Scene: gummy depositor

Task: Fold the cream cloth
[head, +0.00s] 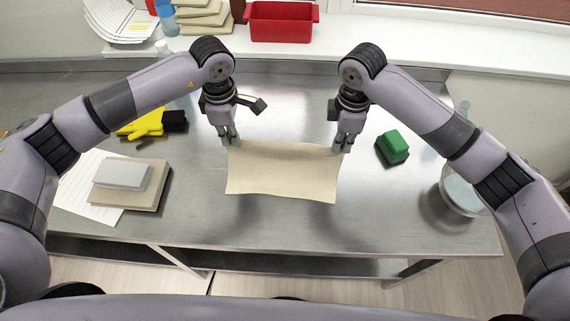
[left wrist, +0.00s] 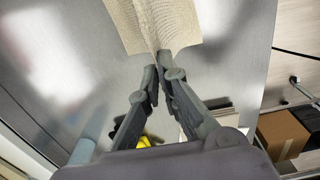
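The cream cloth (head: 283,172) is spread out near the middle of the metal table, a single wide sheet with slightly wavy edges. My left gripper (head: 231,142) is at its far left corner and my right gripper (head: 341,147) is at its far right corner. In the left wrist view the cloth (left wrist: 135,20) is creased up between the fingertips of my left gripper (left wrist: 160,66), which are shut on it. The right fingers look closed together on the cloth's corner. How far the far edge is raised above the table is hard to tell.
On the table (head: 220,222), a yellow and black glove (head: 147,125) and a stack of books (head: 128,183) on papers are left. A green block (head: 395,145) and a clear round bowl (head: 462,190) are right. Bare metal lies in front of the cloth. A red bin (head: 282,22) stands on the back ledge.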

